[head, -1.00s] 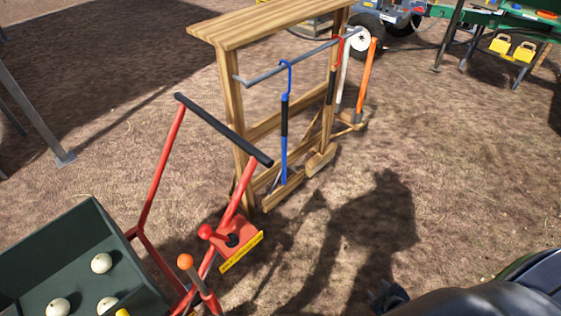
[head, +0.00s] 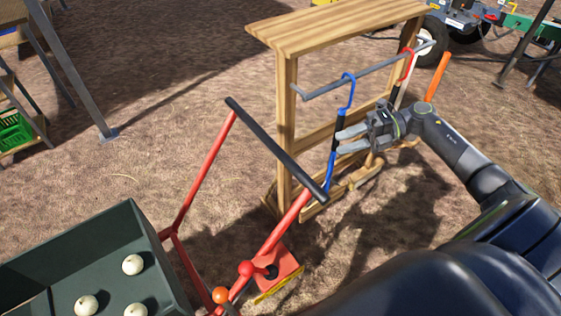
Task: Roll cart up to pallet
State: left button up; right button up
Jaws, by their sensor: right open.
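The cart is at the lower left: a dark green box (head: 165,270) with several pale onions (head: 133,264) inside, and a red frame (head: 205,172) rising to a black handlebar (head: 275,148). A red ball knob (head: 246,268) and an orange ball knob (head: 221,295) show low on the frame. My right gripper (head: 342,142) is open, its fingers pointing left in front of the wooden rack, by the black grip of a blue hooked tool (head: 331,165). I cannot tell whether it touches the tool. My left gripper is out of view. No pallet is clearly visible.
The wooden rack (head: 285,70) stands behind the handlebar, with a red hooked tool (head: 408,68) and an orange-handled tool (head: 437,77) at its right end. A grey metal post (head: 75,75) and green crate (head: 15,132) are at left. Dirt ground between is open.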

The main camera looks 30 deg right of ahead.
aim_at(286, 160)
jog(key=p+x, duration=0.4)
jog(key=x, duration=1.1)
jog(key=shift+a+p, duration=0.35)
jog(key=shift+a, duration=0.05)
jog(key=shift+x, duration=0.8)
jog(key=shift+f, duration=0.1)
grip_shut()
